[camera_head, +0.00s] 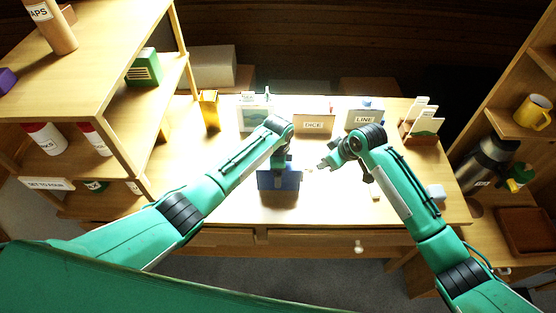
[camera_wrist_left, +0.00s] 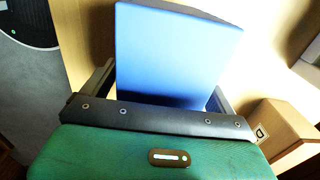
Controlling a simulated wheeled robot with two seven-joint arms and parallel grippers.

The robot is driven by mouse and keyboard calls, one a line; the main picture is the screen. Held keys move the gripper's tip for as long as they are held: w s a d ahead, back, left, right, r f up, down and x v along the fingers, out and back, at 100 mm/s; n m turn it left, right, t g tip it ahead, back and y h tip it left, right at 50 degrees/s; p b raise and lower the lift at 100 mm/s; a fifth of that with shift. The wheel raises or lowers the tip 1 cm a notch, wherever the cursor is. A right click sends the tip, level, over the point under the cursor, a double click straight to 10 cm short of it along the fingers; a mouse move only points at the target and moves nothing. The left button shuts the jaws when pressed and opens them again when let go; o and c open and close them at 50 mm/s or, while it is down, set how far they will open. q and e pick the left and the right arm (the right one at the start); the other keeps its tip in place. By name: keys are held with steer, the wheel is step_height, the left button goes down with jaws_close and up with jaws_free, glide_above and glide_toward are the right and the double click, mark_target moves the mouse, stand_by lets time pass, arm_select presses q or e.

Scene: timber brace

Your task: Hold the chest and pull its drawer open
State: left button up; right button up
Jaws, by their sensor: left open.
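A small blue chest (camera_head: 278,182) stands on the desk under my left gripper (camera_head: 281,165). In the left wrist view the blue chest (camera_wrist_left: 175,52) fills the space between the two fingers of my left gripper (camera_wrist_left: 163,88). These fingers are open, one on each side of it; I cannot tell whether they touch it. The chest's drawer cannot be made out. My right gripper (camera_head: 328,160) is to the right of the chest, apart from it, with its fingers looking spread and empty.
At the back of the desk (camera_head: 235,207) stand a yellow box (camera_head: 209,110), a box marked DICE (camera_head: 313,122), a box marked LINE (camera_head: 363,116) and a card holder (camera_head: 420,127). Shelves flank both sides.

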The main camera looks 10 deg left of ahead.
arm_select(q)
steer(key=shift+f, duration=0.5)
steer(key=c, duration=1.2)
